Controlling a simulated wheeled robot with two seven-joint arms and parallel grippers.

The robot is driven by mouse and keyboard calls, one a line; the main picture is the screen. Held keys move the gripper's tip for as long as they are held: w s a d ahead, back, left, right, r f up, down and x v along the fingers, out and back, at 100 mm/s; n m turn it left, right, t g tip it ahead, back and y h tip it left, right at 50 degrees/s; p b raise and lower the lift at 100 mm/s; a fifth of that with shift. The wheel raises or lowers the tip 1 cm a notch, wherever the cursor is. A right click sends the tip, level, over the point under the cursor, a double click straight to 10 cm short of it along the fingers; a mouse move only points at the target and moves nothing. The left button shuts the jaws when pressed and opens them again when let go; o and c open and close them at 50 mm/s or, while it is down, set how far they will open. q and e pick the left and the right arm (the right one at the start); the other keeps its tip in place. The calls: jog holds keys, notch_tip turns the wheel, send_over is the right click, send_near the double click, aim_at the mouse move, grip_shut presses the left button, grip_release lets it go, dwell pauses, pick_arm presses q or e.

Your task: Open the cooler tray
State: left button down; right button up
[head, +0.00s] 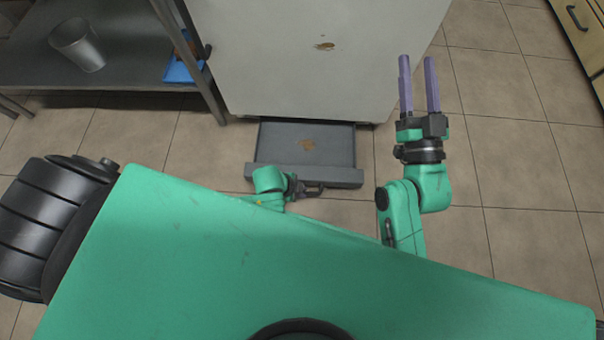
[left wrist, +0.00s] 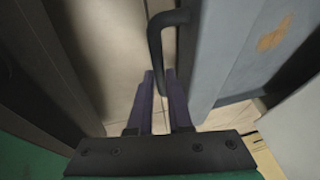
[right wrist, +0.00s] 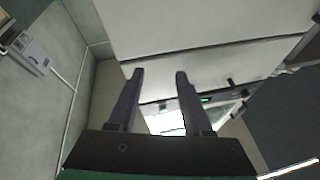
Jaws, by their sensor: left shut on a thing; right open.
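The cooler tray (head: 330,143) is a grey drawer pulled out from under the light grey cabinet (head: 290,60). A brown stain marks its floor. Its black handle (head: 314,187) is on the front face, and it also shows in the left wrist view (left wrist: 156,45). My left gripper (left wrist: 162,85) is shut on the handle, with a purple finger on each side of the bar. In the head view, my left arm hides most of that gripper. My right gripper (head: 418,75) is open and empty, to the right of the cabinet, and also shows in the right wrist view (right wrist: 158,85).
A dark metal table (head: 120,70) stands at the left with a metal cup (head: 77,44) and a blue tray (head: 184,70) on it. Wooden drawers (head: 580,30) are at the upper right. The tiled floor at the right is clear.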

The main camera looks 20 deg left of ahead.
pick_arm(q)
jog(key=shift+s+d, duration=0.2)
jog(key=shift+s, duration=0.8)
pick_arm(e)
notch_tip(320, 180, down, 8)
jog(key=s+g, duration=0.2)
jog(key=shift+s+a+r+g+h, duration=0.15)
jog(key=shift+s+a+g+h, duration=0.1)
jog(key=shift+g+h, duration=0.05)
pick_arm(q)
jog(key=c, duration=1.1)
grip_release()
